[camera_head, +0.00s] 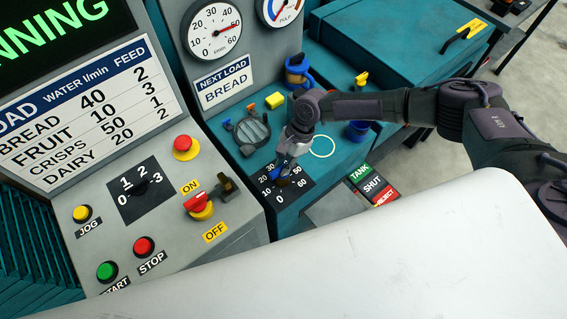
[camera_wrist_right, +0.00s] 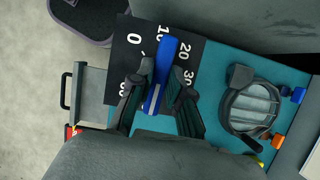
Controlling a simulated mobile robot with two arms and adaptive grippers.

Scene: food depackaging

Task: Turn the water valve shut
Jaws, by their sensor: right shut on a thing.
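The water valve has a blue bar handle (camera_wrist_right: 158,72) over a black dial plate (camera_wrist_right: 119,52) marked from 0 to 60. In the wrist view the upper end of the handle lies close to the 10 mark. My right gripper (camera_head: 281,175) is shut on the blue handle, with its dark fingers (camera_wrist_right: 158,104) on either side of it. In the head view the gripper hides most of the handle, and the dial plate (camera_head: 302,184) shows around it. My left gripper is not in view.
A round gauge (camera_head: 212,31) has its red needle near 50. The grey control panel (camera_head: 155,225) with buttons and a red switch lies left of the valve. A round grated cover (camera_head: 252,130) sits beyond the valve. TANK, SHUT and REJECT labels (camera_head: 372,184) lie to its right.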

